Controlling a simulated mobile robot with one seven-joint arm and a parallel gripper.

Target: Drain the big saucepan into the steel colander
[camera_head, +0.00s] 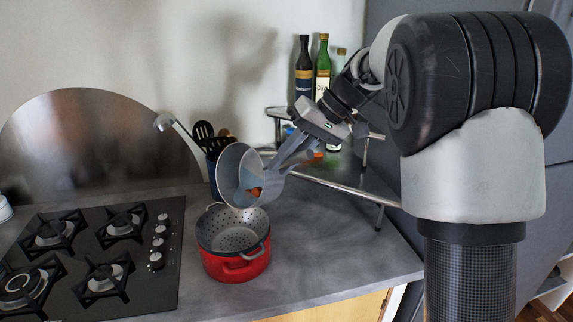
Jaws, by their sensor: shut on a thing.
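My gripper (287,158) is shut on the big saucepan (231,166), at its right side where the handle would be. The saucepan is grey and held in the air, tipped with its mouth toward the lower left. Something orange-brown (254,191) shows inside it. The steel colander (228,237), grey with many small holes, sits in a red pot (236,268) on the counter. The saucepan's lower rim is just above the colander's back edge in the picture; I cannot tell whether they touch. The part of the colander that I see inside looks empty.
A black gas hob (95,262) lies to the left, with a steel splashback (88,140) behind it. A utensil holder (212,172) with a ladle and black utensils stands behind the saucepan. Bottles (322,68) and a metal rack (345,187) are at the back right. The counter (325,245) right of the pot is clear.

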